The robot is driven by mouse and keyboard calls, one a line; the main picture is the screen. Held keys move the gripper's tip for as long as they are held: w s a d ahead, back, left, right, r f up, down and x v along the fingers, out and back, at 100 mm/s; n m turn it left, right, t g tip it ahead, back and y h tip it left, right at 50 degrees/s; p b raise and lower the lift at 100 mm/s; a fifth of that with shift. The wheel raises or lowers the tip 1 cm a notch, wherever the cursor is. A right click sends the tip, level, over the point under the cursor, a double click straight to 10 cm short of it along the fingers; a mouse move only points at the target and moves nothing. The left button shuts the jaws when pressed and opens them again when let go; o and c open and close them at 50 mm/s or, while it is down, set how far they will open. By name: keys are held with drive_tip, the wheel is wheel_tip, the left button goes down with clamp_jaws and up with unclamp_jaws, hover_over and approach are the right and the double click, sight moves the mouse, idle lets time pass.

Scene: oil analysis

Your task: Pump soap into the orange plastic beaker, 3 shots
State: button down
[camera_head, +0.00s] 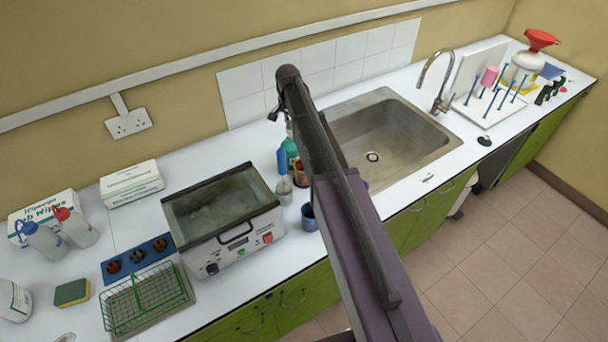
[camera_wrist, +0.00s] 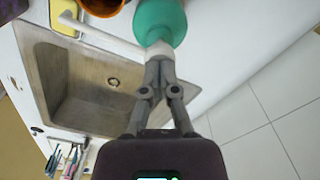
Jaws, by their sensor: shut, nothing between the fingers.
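The soap bottle is green with a pale pump top. In the head view the bottle (camera_head: 289,150) stands behind the water bath's right end, partly hidden by my arm. In the wrist view the green bottle (camera_wrist: 160,22) is straight ahead of my gripper (camera_wrist: 159,52), whose closed fingertips overlap its pale top (camera_wrist: 153,49). I cannot tell whether they touch it. The orange beaker (camera_wrist: 101,5) is beside the bottle, cut off by the top edge; in the head view the beaker (camera_head: 300,174) is partly covered. My gripper (camera_head: 273,113) is shut and empty, above the bottle.
A water bath (camera_head: 225,215) stands left of the bottle. A blue cup (camera_head: 308,217) is near the counter's front edge. The sink (camera_head: 385,135) lies right of my arm. A yellow item (camera_wrist: 65,16) shows in the wrist view. Tiles (camera_head: 320,58) line the wall behind.

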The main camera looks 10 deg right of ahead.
drive_tip(key=shift+f+b, duration=0.75)
drive_tip(key=shift+r, duration=0.1)
drive_tip(key=shift+r+p, duration=1.9)
drive_tip(key=shift+p, duration=0.15)
drive_tip(key=shift+f+b, duration=1.8)
drive_tip(key=shift+r+p, duration=1.8)
